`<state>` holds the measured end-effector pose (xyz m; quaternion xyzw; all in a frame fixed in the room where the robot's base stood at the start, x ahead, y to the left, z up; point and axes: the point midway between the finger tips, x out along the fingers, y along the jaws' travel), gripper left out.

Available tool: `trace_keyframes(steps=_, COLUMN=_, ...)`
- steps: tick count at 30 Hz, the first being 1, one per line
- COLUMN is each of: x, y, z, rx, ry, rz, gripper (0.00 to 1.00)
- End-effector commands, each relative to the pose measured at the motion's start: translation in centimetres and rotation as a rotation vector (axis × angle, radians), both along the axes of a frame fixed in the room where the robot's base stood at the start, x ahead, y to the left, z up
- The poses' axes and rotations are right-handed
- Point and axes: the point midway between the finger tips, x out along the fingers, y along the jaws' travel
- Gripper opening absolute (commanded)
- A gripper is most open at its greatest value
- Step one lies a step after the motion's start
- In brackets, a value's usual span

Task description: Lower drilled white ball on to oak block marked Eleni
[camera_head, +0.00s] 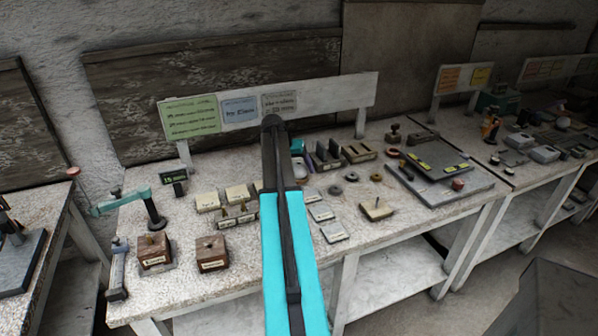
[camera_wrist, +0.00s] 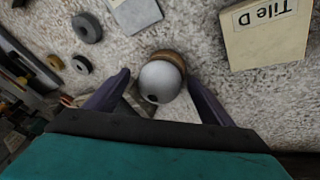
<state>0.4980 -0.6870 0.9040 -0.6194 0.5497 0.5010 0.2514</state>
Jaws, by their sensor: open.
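The white ball (camera_wrist: 160,78) shows in the wrist view with a dark drilled hole in its near side. It sits on a round brown seat or ring (camera_wrist: 168,56), mostly hidden under it. My gripper (camera_wrist: 157,84) is open, with one dark finger on each side of the ball and a gap at both sides. In the head view my arm hides most of this spot. Two brown wooden blocks with pale labels, a left one (camera_head: 155,250) and a right one (camera_head: 211,252), stand at the front left of the bench. I cannot read which is marked Eleni.
A cream block marked Tile D (camera_wrist: 265,32) lies right of the ball in the wrist view. Grey rings (camera_wrist: 87,27) and a grey plate (camera_wrist: 136,12) lie farther off. A teal-armed stand (camera_head: 145,205) rises near the wooden blocks. A sign board (camera_head: 330,98) runs along the back.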

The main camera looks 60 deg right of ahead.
Motion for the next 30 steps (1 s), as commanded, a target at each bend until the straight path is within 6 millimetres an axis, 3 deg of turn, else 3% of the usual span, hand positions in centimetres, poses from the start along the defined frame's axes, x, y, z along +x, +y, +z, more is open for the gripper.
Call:
trace_keyframes(steps=7, x=-0.01, y=-0.01, z=0.03, rx=0.0, ry=0.0, rz=0.0, gripper=0.76)
trace_keyframes(steps=16, x=-0.03, y=-0.02, z=0.03, rx=0.0, ry=0.0, rz=0.0, gripper=0.27)
trace_keyframes(steps=30, x=-0.01, y=-0.08, z=0.63, rx=-0.002, ry=-0.001, rz=0.0, gripper=0.26)
